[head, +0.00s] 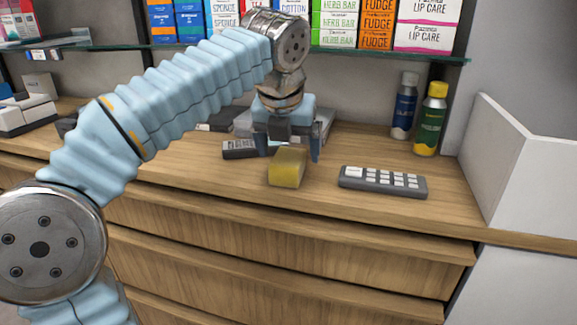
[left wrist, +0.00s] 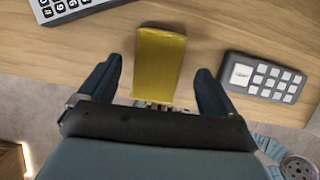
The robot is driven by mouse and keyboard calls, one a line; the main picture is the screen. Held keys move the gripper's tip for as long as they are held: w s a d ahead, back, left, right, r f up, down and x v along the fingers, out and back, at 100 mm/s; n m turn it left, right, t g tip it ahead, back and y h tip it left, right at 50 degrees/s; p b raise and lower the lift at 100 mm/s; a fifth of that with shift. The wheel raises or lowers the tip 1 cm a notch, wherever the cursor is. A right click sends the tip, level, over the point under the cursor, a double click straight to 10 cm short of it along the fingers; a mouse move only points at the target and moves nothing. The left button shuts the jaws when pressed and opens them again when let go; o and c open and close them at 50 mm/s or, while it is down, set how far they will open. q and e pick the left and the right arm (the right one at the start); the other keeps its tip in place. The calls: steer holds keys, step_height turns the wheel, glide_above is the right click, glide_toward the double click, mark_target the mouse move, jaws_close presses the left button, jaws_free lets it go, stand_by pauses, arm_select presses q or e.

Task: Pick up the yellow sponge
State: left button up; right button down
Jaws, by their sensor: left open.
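The yellow sponge (head: 287,167) is a small block on the wooden counter near its front edge in the head view. My left gripper (head: 289,154) is open just above and behind it, with one finger toward each side. In the left wrist view the yellow sponge (left wrist: 159,62) lies ahead of and partly between the two dark fingers of my left gripper (left wrist: 160,80), with a gap on both sides. I cannot tell its exact height above the sponge. My right gripper is not in view.
A grey keypad (head: 383,181) lies right of the sponge. A dark device with keys (head: 240,149) lies left behind the gripper. Two bottles, one blue (head: 404,108) and one green with a yellow cap (head: 431,122), stand at the back right. A shelf of boxes (head: 420,52) overhangs the back.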

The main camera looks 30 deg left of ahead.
mark_target(288, 156)
arm_select(q)
steer(key=x, duration=0.3)
steer(key=shift+s+a+f, duration=0.1)
steer(key=shift+a+f, duration=0.05)
steer(key=shift+f, duration=0.05)
steer(key=c, duration=1)
steer(key=shift+r, duration=0.1)
step_height(288, 156, up, 3)
steer(key=shift+f, duration=0.1)
steer(key=s+d+r, duration=0.1)
steer(key=d+r, duration=0.2)
steer(key=d, duration=0.1)
steer(key=s+d+r, duration=0.1)
steer(key=d+r, duration=0.2)
steer(key=d, duration=0.2)
steer(key=s+d+r, duration=0.2)
steer(key=d+r, duration=0.2)
steer(key=shift+d, duration=0.25)
